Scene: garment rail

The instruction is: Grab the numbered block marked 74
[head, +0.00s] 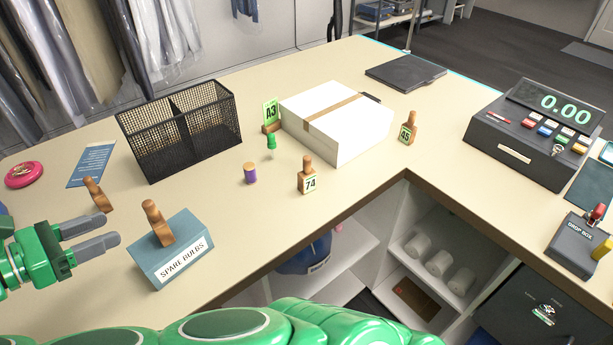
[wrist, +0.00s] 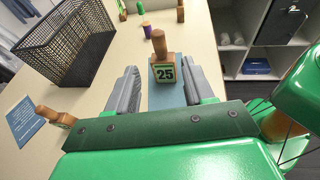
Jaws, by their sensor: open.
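The block marked 74 (head: 308,181) is a small wooden block with a knobbed handle and a pale number label. It stands upright on the counter in front of a white box, near the counter's inner edge. In the wrist view a wooden block at the far top (wrist: 180,14) appears to be it, its label unreadable there. My gripper (head: 108,232) is open and empty at the left of the head view, well apart from block 74. In the wrist view its fingers (wrist: 161,82) point toward a different block, marked 25 (wrist: 164,73).
Block 25 stands on the blue-grey SPARE BULBS box (head: 172,263). Another wooden block (head: 97,194) is behind my gripper. A black mesh basket (head: 180,128), purple spool (head: 250,173), green pin (head: 271,145), A3 tag (head: 271,113), white box (head: 345,140) and block 45 (head: 408,132) stand nearby.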

